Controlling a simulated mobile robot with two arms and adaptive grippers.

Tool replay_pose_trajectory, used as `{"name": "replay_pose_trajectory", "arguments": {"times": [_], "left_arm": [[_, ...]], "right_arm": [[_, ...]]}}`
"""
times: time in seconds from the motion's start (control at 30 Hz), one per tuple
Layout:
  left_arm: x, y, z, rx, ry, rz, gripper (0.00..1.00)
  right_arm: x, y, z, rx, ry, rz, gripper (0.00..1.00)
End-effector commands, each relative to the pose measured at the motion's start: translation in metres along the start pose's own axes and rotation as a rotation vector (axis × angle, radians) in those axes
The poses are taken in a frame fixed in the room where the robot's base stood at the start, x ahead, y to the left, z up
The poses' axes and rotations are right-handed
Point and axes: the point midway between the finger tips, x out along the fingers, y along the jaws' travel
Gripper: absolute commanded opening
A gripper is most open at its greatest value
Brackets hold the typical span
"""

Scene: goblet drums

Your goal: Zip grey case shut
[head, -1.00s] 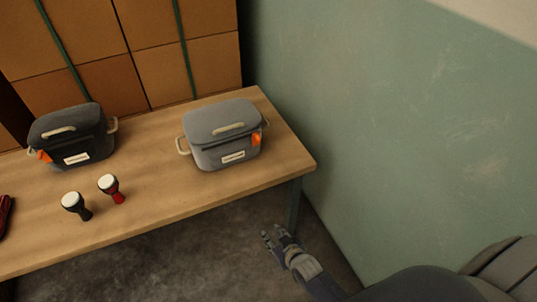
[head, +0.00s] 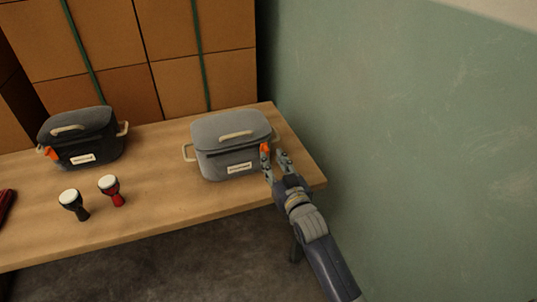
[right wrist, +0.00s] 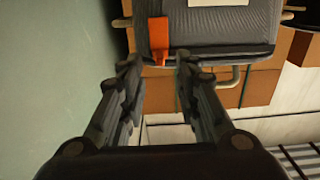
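The grey case (head: 215,164) stands on the table with its lid down; a dark zip line runs across its upper front. Its orange zip pull (head: 265,149) is at the right end of the front. My right gripper (head: 275,159) is open beside the pull. In the right wrist view the orange pull (right wrist: 159,38) hangs just beyond and between the open fingertips (right wrist: 157,68), and the grey case (right wrist: 222,24) fills the top. I cannot tell whether a finger touches the pull. My left gripper is not in view.
A darker case (head: 105,150) with an orange pull stands at the left of the table (head: 165,210). A green wall (head: 400,150) rises close on the right; stacked boxes (head: 160,50) stand behind.

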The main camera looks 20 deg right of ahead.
Motion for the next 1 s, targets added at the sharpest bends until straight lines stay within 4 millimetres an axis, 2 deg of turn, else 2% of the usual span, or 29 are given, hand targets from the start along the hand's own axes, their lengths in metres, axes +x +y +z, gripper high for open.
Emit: {"name": "replay_pose_trajectory", "arguments": {"times": [0.1, 0.3, 0.7, 0.73, 0.83, 0.87, 1.0], "left_arm": [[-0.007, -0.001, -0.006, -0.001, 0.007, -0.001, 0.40], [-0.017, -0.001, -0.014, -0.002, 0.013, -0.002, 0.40], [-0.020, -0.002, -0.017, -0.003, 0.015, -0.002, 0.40], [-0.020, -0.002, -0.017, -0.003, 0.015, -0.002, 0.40], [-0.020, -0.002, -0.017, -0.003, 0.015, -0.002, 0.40], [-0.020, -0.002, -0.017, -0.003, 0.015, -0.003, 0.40], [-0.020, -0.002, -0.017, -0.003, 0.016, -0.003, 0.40]], "right_arm": [[0.020, 0.000, 0.000, 0.000, 0.001, 0.000, 0.30], [0.041, 0.000, 0.001, 0.001, -0.001, 0.000, 0.30], [0.047, -0.001, 0.001, 0.001, -0.002, 0.000, 0.30], [0.046, -0.001, 0.001, 0.001, -0.002, -0.001, 0.25], [0.046, 0.000, 0.001, 0.001, -0.002, 0.000, 0.03], [0.046, 0.000, 0.001, 0.001, -0.002, 0.000, 0.00], [0.046, 0.000, 0.001, 0.000, -0.002, 0.000, 0.00]]}}
